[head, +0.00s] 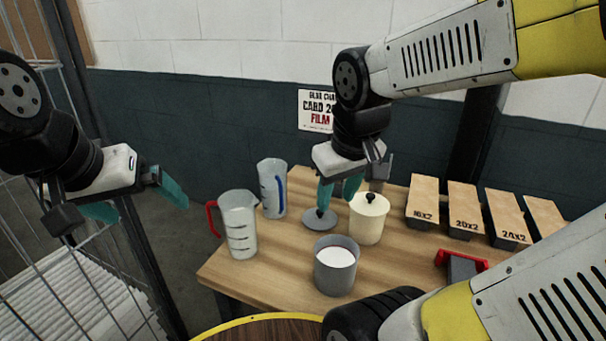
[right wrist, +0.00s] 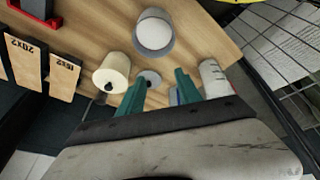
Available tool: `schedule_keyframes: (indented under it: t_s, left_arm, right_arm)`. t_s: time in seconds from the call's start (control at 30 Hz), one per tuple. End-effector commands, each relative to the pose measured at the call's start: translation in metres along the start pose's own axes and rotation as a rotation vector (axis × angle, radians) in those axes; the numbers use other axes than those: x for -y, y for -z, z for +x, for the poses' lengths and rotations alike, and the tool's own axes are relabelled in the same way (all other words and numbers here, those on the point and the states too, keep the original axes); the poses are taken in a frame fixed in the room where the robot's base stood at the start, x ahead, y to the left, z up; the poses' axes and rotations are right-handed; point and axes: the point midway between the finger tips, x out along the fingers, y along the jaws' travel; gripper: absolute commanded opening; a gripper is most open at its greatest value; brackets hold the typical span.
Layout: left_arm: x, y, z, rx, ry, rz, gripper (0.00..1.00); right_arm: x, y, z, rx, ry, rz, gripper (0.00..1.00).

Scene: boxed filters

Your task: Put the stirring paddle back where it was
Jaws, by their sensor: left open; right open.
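I cannot make out a stirring paddle in either view. A grey pot (head: 335,278) with white contents stands open near the table's front; it also shows in the right wrist view (right wrist: 153,38). A grey lid (head: 313,224) with a black knob lies flat on the table behind it, also in the right wrist view (right wrist: 152,76). A cream pot (head: 367,222) with a black-knobbed lid stands right of it. My right gripper (head: 338,192) is open and empty above the grey lid, fingers pointing down. My left gripper (head: 137,202) is open and empty, left of the table.
Two measuring jugs, one red-handled (head: 238,228) and one blue-handled (head: 270,190), stand on the table's left. Several labelled boxes (head: 464,208) line the back right. A red-and-grey object (head: 464,264) lies at the right. A wire rack (head: 60,290) stands left.

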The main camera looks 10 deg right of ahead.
Motion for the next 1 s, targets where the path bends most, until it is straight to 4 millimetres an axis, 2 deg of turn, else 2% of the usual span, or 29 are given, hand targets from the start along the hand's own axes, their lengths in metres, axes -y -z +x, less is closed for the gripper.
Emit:
schedule_keyframes:
  t_s: [0.1, 0.3, 1.0]
  left_arm:
    - [0.0, 0.0, 0.0, 0.0, 0.0, 0.0, 1.0]
    - [0.0, 0.0, 0.0, 0.0, 0.0, 0.0, 1.0]
    - [0.0, 0.0, 0.0, 0.0, 0.0, 0.0, 1.0]
  right_arm:
    - [0.023, 0.005, -0.025, -0.129, 0.085, 0.115, 0.41]
    - [0.041, 0.01, -0.044, -0.223, 0.158, 0.201, 0.41]
    - [0.042, 0.011, -0.046, -0.228, 0.163, 0.206, 0.41]
